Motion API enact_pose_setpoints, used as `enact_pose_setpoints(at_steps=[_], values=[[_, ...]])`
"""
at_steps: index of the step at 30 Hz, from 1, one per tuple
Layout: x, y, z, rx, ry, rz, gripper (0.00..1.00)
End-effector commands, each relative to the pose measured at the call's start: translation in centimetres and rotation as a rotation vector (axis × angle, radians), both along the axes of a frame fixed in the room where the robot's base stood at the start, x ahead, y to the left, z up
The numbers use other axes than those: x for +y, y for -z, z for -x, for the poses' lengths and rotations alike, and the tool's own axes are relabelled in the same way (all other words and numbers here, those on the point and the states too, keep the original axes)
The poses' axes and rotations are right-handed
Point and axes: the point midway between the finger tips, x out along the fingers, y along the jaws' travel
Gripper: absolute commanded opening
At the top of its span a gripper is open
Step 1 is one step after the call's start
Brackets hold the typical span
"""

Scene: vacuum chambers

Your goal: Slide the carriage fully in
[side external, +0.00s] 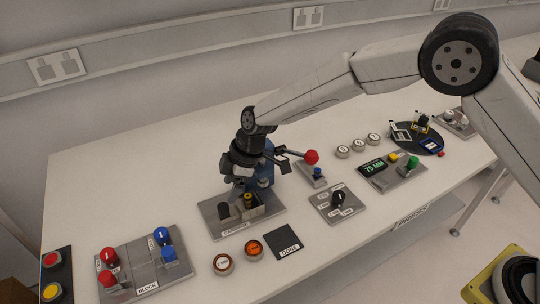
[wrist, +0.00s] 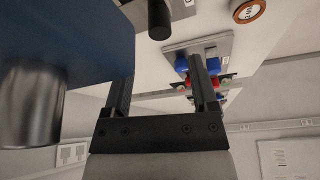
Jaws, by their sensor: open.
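My gripper (side external: 236,180) is low over a grey plate (side external: 214,222) with a small label on its front edge that I cannot read. In the wrist view my gripper (wrist: 162,75) has its two dark fingers apart, with nothing between them. A low metal housing with a black post (side external: 225,211) and a yellow-topped post (side external: 248,200) stands on the plate, just under the gripper. A blue body (side external: 266,165) shows behind the gripper; a large blue block (wrist: 75,45) with a silver cylinder fills the wrist view's left. I cannot tell which part is the carriage; my gripper hides some of it.
A red ball knob (side external: 311,157) on a lever is close right of my gripper. A plate of red and blue knobs (side external: 145,268) is at front left. A dial plate (side external: 337,205) is right.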

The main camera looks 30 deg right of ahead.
Motion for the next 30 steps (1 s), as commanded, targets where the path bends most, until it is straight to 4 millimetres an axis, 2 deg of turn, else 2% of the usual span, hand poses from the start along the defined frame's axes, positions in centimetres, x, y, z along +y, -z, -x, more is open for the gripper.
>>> enact_pose_setpoints(at_steps=[2,4,5,14,23,30], values=[[0.0,0.0,0.0,0.0,0.0,0.0,0.75],[0.0,0.0,0.0,0.0,0.0,0.0,0.56],[0.0,0.0,0.0,-0.001,0.001,-0.001,0.55],[1.4,0.4,0.5,-0.027,0.109,-0.041,0.55],[3.5,1.2,1.8,-0.104,0.437,-0.148,0.55],[3.3,1.6,3.2,-0.183,0.741,-0.226,0.55]])
